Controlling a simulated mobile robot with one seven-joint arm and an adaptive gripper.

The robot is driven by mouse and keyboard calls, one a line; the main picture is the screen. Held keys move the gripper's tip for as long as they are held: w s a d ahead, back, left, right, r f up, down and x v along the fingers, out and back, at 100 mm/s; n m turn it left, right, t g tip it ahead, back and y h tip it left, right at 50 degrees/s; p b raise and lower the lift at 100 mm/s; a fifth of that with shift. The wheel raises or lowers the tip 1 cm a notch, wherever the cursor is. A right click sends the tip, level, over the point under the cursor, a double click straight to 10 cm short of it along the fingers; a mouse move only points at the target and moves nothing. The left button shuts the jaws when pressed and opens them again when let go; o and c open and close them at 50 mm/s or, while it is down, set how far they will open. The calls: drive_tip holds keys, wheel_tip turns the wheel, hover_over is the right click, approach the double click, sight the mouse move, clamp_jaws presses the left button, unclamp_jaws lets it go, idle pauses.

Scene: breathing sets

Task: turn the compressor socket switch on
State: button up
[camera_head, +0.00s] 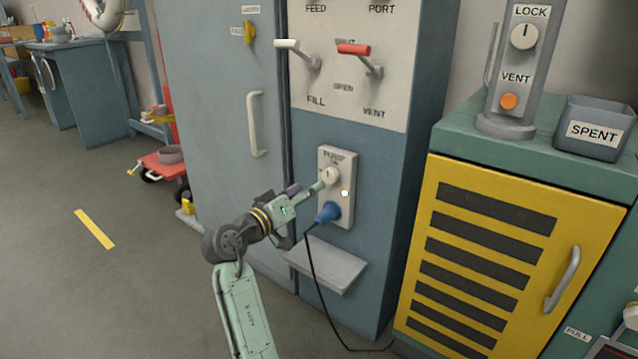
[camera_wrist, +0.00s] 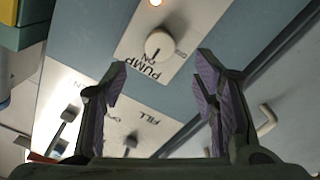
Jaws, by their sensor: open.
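A pale socket plate (camera_head: 338,215) on the blue-grey cabinet carries a round white switch knob (camera_head: 330,176), a glowing light (camera_head: 344,193) and a blue plug (camera_head: 328,213) in its lower part. In the wrist view the knob (camera_wrist: 159,45) stands near the words PUMP and ON. A small mark sits to one side of it, too small to read. My gripper (camera_head: 309,188) is in front of the plate, close to the knob. In the wrist view my gripper (camera_wrist: 163,66) is open, with the knob ahead between the fingertips and not gripped. The exact knob angle is unclear.
A black cable (camera_head: 318,285) hangs from the plug to the floor. A grey shelf (camera_head: 327,266) juts out below the plate. FILL (camera_head: 297,48) and VENT (camera_head: 360,58) levers are above. A yellow slatted cabinet (camera_head: 480,260) stands right. The floor at left is open.

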drive_tip(key=shift+v, duration=1.9)
